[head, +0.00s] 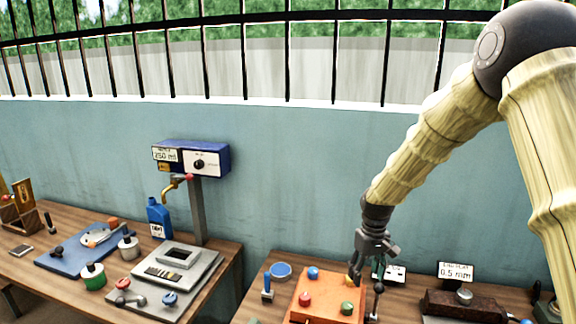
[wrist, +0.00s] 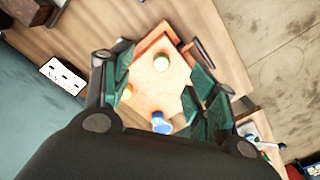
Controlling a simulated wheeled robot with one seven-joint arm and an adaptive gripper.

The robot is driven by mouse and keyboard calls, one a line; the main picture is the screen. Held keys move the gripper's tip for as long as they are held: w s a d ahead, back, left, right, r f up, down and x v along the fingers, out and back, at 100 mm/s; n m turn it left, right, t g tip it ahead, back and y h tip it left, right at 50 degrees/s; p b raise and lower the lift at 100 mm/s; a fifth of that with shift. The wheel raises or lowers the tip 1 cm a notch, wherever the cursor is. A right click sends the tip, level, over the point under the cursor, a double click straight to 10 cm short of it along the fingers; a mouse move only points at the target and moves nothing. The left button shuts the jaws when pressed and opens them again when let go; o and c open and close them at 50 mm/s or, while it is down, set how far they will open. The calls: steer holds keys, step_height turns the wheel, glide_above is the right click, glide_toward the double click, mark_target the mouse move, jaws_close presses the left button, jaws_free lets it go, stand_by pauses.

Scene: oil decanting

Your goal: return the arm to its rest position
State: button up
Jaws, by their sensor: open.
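My gripper (head: 368,277) hangs from my arm over the right-hand table, above the right side of an orange box with coloured knobs (head: 323,299). In the wrist view my gripper (wrist: 160,88) is open, its green-padded fingers spread apart with nothing between them but the view of the orange box (wrist: 150,80) below. My arm comes down from the upper right of the head view, bent at a dark joint.
A blue dispenser (head: 192,158) with a brass tap stands on a post at the left table. A blue oil can (head: 158,217) stands beside the post. A brown block device (head: 462,303) lies right of my gripper. A gap separates the tables.

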steer(key=shift+m+y, duration=0.3)
steer(key=shift+m, duration=0.5)
steer(key=s+f, duration=0.5)
steer(key=f, duration=0.3)
steer(key=s+a+f, duration=0.1)
steer(key=s+f, duration=0.5)
steer(key=f, duration=0.2)
steer(key=s+f, duration=0.6)
steer(key=f, duration=0.2)
steer(key=shift+s+a, duration=0.2)
steer(key=shift+s, duration=0.05)
steer(key=s+d+f+m, duration=0.1)
steer(key=s+f, duration=0.2)
steer(key=s, duration=0.7)
steer(key=s+f, duration=0.3)
steer(key=s, duration=0.7)
steer(key=s+d+f+m, duration=0.1)
steer(key=s+f, duration=0.3)
steer(key=s, duration=0.6)
step_height(320, 180, down, 15)
steer(key=b, duration=1.5)
steer(key=shift+w+r+h, duration=0.15)
steer(key=shift+w+h, duration=0.15)
steer(key=shift+h, duration=0.1)
steer(key=shift+a, duration=0.1)
